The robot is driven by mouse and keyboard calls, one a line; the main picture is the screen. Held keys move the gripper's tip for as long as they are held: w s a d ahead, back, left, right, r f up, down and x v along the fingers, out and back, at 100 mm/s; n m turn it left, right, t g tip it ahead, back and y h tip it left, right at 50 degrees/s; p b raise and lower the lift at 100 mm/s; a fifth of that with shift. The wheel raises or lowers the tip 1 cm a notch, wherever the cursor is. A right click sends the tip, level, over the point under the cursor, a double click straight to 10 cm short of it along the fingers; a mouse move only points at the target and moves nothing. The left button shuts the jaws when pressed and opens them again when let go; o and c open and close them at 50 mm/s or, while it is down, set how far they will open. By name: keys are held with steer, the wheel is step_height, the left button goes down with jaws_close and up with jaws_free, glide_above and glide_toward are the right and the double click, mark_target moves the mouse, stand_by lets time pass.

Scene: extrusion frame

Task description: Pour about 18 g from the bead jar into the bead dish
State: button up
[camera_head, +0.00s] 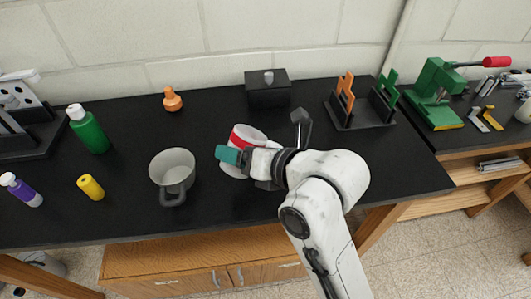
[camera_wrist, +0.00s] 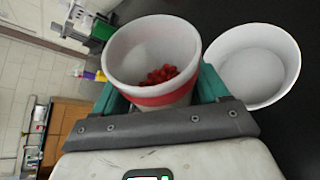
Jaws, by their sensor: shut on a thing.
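The bead jar (camera_head: 247,135) is a white cup with a red band, and it looks tilted in the head view. My gripper (camera_head: 236,156), with teal fingers, is shut on it. In the wrist view the jar (camera_wrist: 150,53) sits between the fingers, with red beads (camera_wrist: 162,75) low inside. The bead dish (camera_wrist: 258,65) is a white round bowl beside the jar; its visible inside looks empty. In the head view the dish (camera_head: 230,172) is mostly hidden under the jar and my gripper.
A grey mug (camera_head: 172,175) stands left of the dish on the black bench. A black box (camera_head: 267,89) and a rack (camera_head: 358,108) stand behind.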

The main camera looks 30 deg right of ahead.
steer(key=shift+d+r+m+y+p, duration=0.25)
steer(key=shift+m+y+p, duration=0.25)
steer(key=shift+m+p, duration=0.15)
steer(key=shift+r+m+y+p, duration=0.4)
steer(key=shift+r+m+p, duration=0.05)
steer(key=shift+p, duration=0.45)
steer(key=shift+w+d+f+m+y+p, duration=0.1)
steer(key=shift+f+m+y+p, duration=0.3)
steer(key=shift+m+p, duration=0.3)
steer(key=shift+f+m+y+p, duration=0.3)
steer(key=shift+m+y+p, duration=0.25)
steer(key=shift+m, duration=0.15)
steer(key=shift+d+m+b, duration=0.1)
steer(key=shift+m+b, duration=0.2)
steer(key=shift+b, duration=0.45)
steer(key=shift+d+r+m+y, duration=0.1)
steer(key=shift+r+m+y, duration=0.2)
steer(key=shift+r+y, duration=0.1)
steer(key=shift+w+d+f+m+y+b, duration=0.1)
steer(key=shift+f+m+y+b, duration=0.15)
steer(key=shift+b, duration=0.6)
steer(key=shift+d+f+m+b, duration=0.15)
steer(key=shift+m+b, duration=0.2)
steer(key=shift+b, duration=0.45)
steer(key=shift+w+d+r+m+t+y+b, duration=0.15)
steer(key=shift+d+r+m+t+y+b, duration=0.25)
steer(key=shift+m+b, duration=0.75)
stand_by(1.1)
